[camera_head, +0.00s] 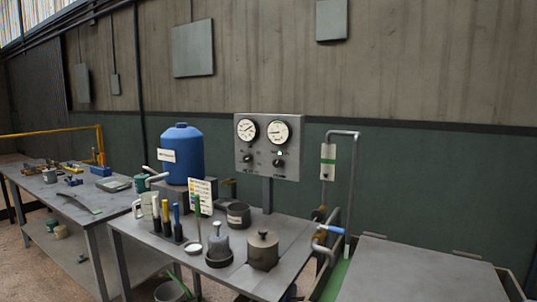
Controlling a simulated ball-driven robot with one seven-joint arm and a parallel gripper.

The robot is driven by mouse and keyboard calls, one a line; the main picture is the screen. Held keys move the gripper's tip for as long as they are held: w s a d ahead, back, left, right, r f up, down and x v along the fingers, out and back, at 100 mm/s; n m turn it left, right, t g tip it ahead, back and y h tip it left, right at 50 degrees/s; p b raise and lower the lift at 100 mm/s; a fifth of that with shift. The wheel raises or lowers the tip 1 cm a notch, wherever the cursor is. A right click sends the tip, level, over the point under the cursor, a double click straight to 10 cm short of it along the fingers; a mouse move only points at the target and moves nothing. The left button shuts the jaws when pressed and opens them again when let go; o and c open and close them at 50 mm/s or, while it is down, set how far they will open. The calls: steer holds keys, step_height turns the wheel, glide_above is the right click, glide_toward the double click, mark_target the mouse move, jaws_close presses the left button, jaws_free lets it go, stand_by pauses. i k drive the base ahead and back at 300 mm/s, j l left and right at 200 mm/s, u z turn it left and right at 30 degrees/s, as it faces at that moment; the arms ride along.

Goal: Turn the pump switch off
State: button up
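A grey control panel (268,170) stands on a post behind the middle table, with two round white gauges at its top. Under the gauges are two dark knobs, a left knob (248,158) and a right knob (279,163). A small pale green spot shows just above the right knob. The labels are too small to read, so I cannot tell which knob is the pump switch or how it is set. My gripper is not in view.
The middle table (128,232) holds a blue tank (182,153), a lidded pot (263,251), a smaller pot (238,215) and several handled tools. A bent pipe (354,180) and a blue-handled lever (331,229) stand right of it. A grey surface (410,272) is at the lower right.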

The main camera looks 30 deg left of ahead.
mark_target(277, 163)
steer(key=i+j+u, duration=0.15)
steer(key=j, duration=0.35)
steer(key=i+j+u, duration=0.1)
steer(key=i+j, duration=0.3)
steer(key=i+j+u, duration=0.15)
steer(key=j, duration=0.35)
steer(key=i, duration=0.1)
